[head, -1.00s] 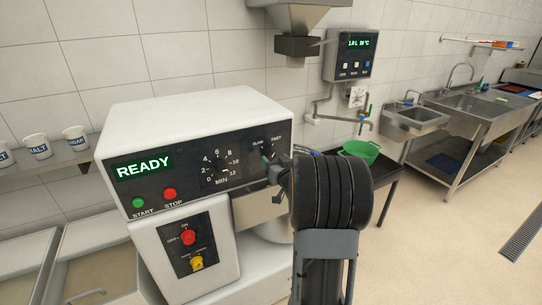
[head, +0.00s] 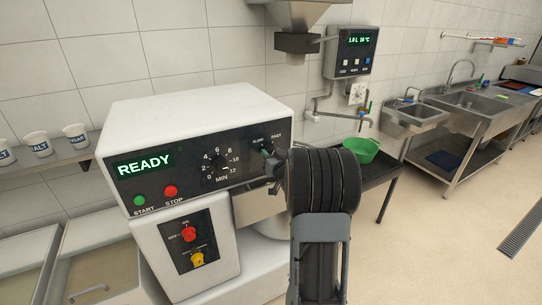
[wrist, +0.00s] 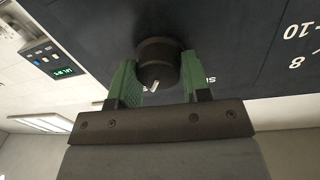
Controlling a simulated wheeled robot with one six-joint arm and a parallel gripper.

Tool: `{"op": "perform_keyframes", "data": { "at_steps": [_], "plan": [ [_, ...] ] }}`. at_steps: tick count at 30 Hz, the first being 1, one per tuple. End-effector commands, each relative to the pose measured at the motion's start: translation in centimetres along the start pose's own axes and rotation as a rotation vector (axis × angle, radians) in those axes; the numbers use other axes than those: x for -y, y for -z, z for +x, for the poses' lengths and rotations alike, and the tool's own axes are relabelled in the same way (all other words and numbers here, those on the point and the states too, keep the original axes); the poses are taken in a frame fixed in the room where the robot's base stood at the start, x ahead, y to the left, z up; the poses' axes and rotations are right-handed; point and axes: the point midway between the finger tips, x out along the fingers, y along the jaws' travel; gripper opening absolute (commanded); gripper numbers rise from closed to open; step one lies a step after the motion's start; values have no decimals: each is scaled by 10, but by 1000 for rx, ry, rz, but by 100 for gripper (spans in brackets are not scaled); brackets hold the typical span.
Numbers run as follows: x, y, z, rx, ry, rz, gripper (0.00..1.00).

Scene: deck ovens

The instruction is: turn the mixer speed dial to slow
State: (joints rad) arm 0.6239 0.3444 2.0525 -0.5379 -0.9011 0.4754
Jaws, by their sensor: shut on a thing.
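The mixer speed dial (head: 266,149) is a dark round knob at the right end of the mixer's black panel, below the SLOW and FAST labels. My arm partly hides it in the head view. In the wrist view the dial (wrist: 158,62) sits between the two green finger pads, with a small white mark at its near edge. My gripper (wrist: 158,82) is shut on the dial; it also shows in the head view (head: 271,163). Which label the dial points at cannot be told. The mixer (head: 190,115) display reads READY.
A timer dial (head: 220,165), a green START button (head: 139,200) and a red STOP button (head: 170,191) are left of my gripper. Red and yellow switches sit lower. A green bowl (head: 362,150) stands on a dark table at right. The floor at right is clear.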

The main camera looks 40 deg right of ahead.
Motion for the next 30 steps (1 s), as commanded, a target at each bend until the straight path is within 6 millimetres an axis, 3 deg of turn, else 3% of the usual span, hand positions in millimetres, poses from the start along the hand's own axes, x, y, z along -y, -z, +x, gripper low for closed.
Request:
{"op": "perform_keyframes", "data": {
  "at_steps": [6, 17, 30],
  "plan": [
    [0, 0, 0, 0, 0, 0, 20],
    [-1, -5, 0, -10, 0, -95, 20],
    [-1, -8, 0, -40, 2, -486, 20]
  ]
}}
